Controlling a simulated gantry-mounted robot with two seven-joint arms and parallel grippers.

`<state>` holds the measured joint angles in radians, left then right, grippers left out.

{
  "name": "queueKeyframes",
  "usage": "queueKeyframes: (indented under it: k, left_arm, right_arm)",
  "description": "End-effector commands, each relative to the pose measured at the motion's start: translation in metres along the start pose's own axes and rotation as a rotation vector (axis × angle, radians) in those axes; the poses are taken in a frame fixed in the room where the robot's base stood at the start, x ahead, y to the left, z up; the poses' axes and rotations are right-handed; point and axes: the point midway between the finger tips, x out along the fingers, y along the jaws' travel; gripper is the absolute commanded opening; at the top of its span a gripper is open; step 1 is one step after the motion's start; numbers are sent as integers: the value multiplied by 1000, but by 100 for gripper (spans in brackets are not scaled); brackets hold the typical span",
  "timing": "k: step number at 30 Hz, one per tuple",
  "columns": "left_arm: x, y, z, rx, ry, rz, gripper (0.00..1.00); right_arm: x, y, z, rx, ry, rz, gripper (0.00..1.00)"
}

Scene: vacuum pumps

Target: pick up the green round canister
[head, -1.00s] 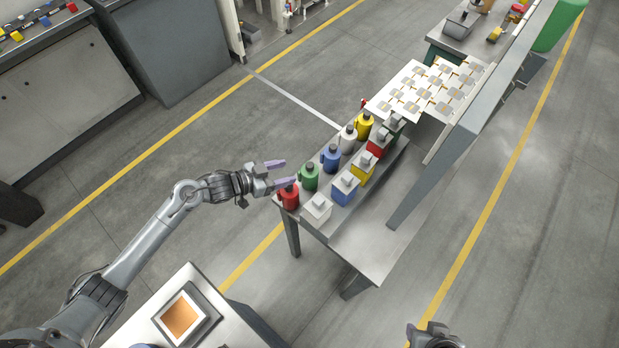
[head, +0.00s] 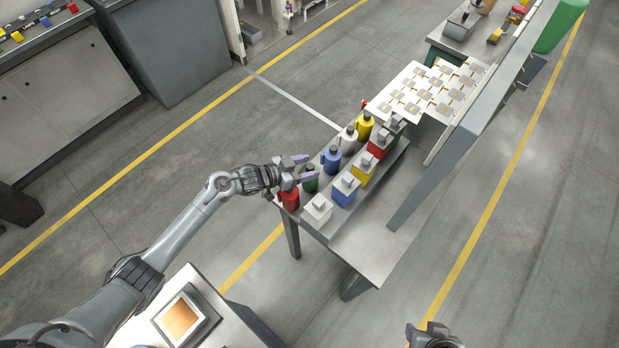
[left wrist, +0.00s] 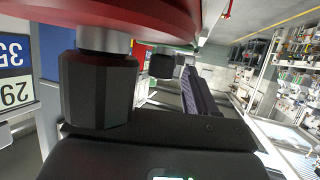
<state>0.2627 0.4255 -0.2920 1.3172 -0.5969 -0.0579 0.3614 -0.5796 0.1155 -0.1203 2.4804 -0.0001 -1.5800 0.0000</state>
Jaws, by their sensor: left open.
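The green round canister (head: 311,185) stands on the shelf table between the red round canister (head: 290,198) and the blue round one (head: 331,158). My left gripper (head: 303,168) is open and empty beside its upper left side; its nearer purple finger covers part of the canister's top. I cannot tell whether they touch. In the left wrist view, a large red canister (left wrist: 150,12) with a black cap (left wrist: 97,90) fills the top, and one purple finger (left wrist: 195,95) shows. My right gripper (head: 433,336) is only partly in view at the bottom edge; its jaws are unclear.
White (head: 347,140) and yellow (head: 364,126) round canisters continue the row. Square canisters, white (head: 318,210), blue (head: 345,189), yellow (head: 363,169) and red (head: 376,146), stand alongside on the right. The table's front right surface (head: 375,250) is clear.

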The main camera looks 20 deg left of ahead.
Motion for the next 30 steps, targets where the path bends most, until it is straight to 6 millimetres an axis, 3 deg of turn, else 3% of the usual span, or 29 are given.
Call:
queueKeyframes:
  k: [4, 15, 30]
  left_arm:
    - [0, 0, 0, 0, 0, 0, 54]
    - [-1, 0, 0, 0, 0, 0, 0]
    - [-1, 0, 0, 0, 0, 0, 0]
  right_arm:
    - [0, 1, 0, -6, -1, 4, 43]
    - [0, 2, 1, -9, -2, 7, 43]
    - [0, 0, 0, 1, -1, 0, 43]
